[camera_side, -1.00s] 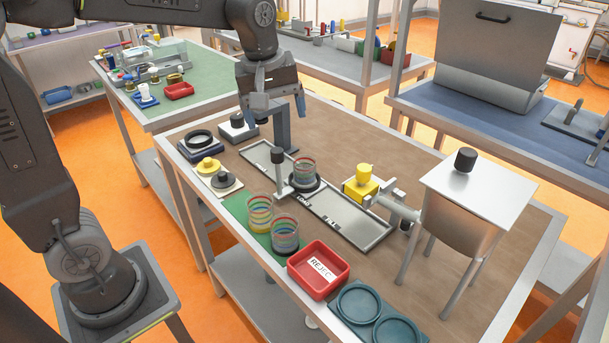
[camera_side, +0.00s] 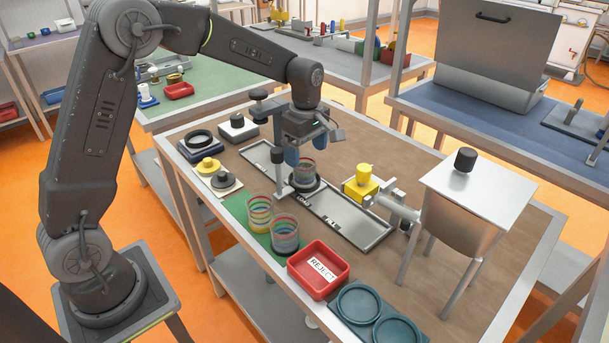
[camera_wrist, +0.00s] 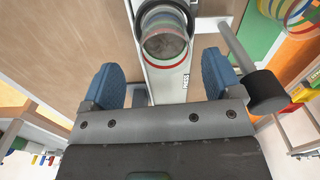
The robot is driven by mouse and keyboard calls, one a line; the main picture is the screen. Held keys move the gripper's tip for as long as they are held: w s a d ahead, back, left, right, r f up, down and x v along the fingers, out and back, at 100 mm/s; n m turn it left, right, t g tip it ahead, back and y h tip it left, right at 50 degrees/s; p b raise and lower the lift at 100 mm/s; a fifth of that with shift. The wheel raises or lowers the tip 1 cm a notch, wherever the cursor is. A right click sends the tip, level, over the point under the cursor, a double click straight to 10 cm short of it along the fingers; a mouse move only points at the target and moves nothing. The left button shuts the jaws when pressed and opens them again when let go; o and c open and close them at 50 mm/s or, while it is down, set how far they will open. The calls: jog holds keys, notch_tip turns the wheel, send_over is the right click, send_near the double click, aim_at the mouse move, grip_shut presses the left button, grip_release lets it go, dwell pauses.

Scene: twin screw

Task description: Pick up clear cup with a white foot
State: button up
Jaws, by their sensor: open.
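A clear cup with coloured rings (camera_side: 307,172) stands upright in a dark round holder on the metal tray. It also shows from above in the wrist view (camera_wrist: 165,40), with a greyish bottom; I cannot clearly tell its foot colour. My gripper (camera_side: 307,148) is open and empty, with blue fingers pointing down just above this cup. In the wrist view, my gripper (camera_wrist: 161,78) has its fingers apart, with the cup ahead of the gap between them. A ringed cup with a yellow foot (camera_side: 260,213) and one with a greyish foot (camera_side: 285,236) stand on the green mat.
A dark-capped post (camera_wrist: 265,92) stands close to the right finger in the wrist view. A yellow block (camera_side: 361,187) is right of the cup. A red reject bin (camera_side: 318,270), teal round holders (camera_side: 358,304) and a hopper on legs (camera_side: 470,205) stand further right.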

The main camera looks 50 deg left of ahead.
aim_at(305, 170)
jog(key=shift+s+d+f, duration=0.1)
jog(key=shift+s+f, duration=0.05)
jog(key=shift+f, duration=1.3)
jog(key=shift+s+f, duration=0.15)
jog(key=shift+f, duration=1.25)
jog(key=c, duration=1)
